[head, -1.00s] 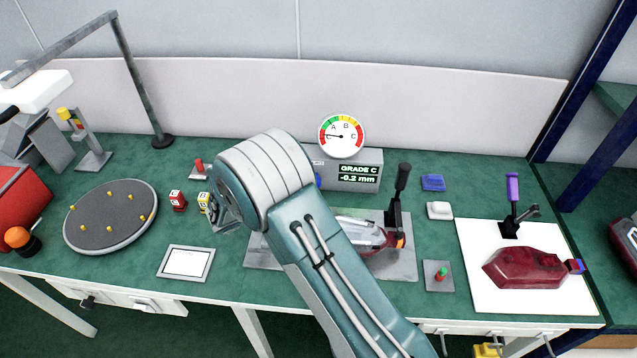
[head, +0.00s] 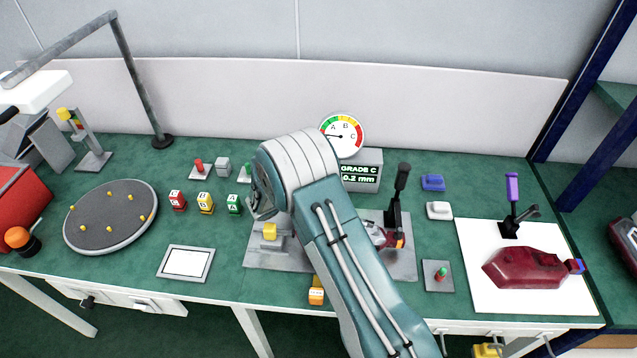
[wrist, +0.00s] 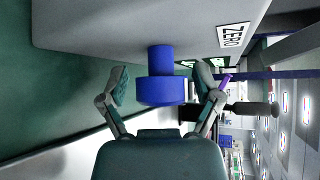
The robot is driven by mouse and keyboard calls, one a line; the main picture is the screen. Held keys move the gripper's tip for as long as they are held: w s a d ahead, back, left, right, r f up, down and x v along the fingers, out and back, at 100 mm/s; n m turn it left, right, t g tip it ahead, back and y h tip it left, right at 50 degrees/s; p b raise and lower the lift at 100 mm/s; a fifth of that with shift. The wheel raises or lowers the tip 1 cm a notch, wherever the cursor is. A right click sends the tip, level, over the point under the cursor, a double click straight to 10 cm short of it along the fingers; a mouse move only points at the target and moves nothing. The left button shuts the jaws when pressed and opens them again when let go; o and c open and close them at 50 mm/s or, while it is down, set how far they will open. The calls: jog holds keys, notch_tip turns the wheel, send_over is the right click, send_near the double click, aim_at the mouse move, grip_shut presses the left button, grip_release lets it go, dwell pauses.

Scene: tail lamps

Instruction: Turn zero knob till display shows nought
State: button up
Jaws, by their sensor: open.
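The blue zero knob (wrist: 160,91) sticks out from the side of a grey box in the wrist view, beside a ZERO label (wrist: 233,36). My gripper (wrist: 163,84) is open, with one finger on each side of the knob and a gap visible at each. In the head view my gripper (head: 262,207) is left of the display box (head: 372,156), and my arm hides the knob. The display (head: 360,173) reads GRADE C and about 0.2 mm; my arm cuts off its left edge, so the sign cannot be read. The dial gauge (head: 342,134) points toward the left C.
A grey fixture plate (head: 262,262) with a clamp (head: 397,205) lies under and beside my arm. Several coloured blocks (head: 205,203) and a round pegged plate (head: 110,217) are to the left. A red tail lamp (head: 525,269) lies on a white board at right.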

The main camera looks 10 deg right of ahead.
jog(key=c, duration=1.1)
jog(key=shift+f+y, duration=0.1)
jog(key=shift+y, duration=0.2)
jog(key=shift+a+f+m+y, duration=0.1)
jog(key=shift+m+y, duration=0.8)
jog(key=y, duration=0.1)
jog(key=m+y, duration=0.1)
jog(key=y, duration=0.1)
jog(key=shift+a+f+m, duration=0.15)
jog(key=shift+f+m, duration=0.05)
jog(key=shift+m, duration=0.1)
jog(key=m+y, duration=0.2)
jog(key=y, duration=0.1)
jog(key=shift+a+f+t+y, duration=0.15)
jog(key=shift+a+t+y, duration=0.15)
jog(key=shift+t, duration=0.1)
jog(key=shift+w+a+m+y, duration=0.1)
jog(key=shift+m+y, duration=0.2)
jog(key=shift+y, duration=0.2)
jog(key=shift+w+t, duration=0.1)
jog(key=shift+t, duration=0.2)
